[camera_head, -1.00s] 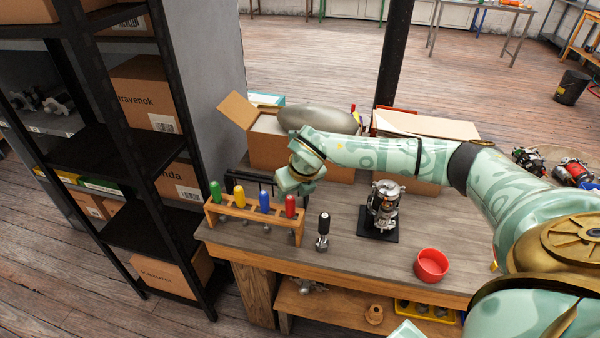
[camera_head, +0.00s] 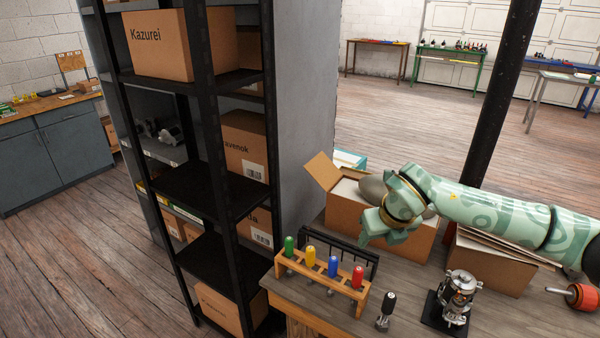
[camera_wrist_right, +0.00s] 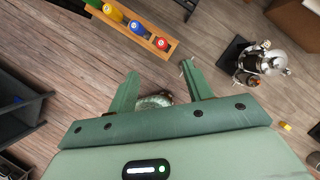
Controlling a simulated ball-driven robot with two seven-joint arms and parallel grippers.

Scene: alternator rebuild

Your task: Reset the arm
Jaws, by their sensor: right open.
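My right arm (camera_head: 490,212) reaches in from the right in the head view, pale green with darker patterns. Its gripper (camera_head: 374,232) hangs above the workbench, behind and above the red-handled end of a wooden screwdriver rack (camera_head: 318,277). In the right wrist view the two green fingers (camera_wrist_right: 158,80) are spread apart. A rounded grey-green shape (camera_wrist_right: 153,101) shows between the finger bases; I cannot tell what it is. No tool shows in the grip. My left arm and gripper are not in view.
The rack holds green, yellow, blue and red handles. A black-handled tool (camera_head: 386,309) and a metal alternator assembly (camera_head: 458,296) stand on the bench to its right. Open cardboard boxes (camera_head: 350,215) are behind the gripper. A black shelf unit (camera_head: 205,185) stands left.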

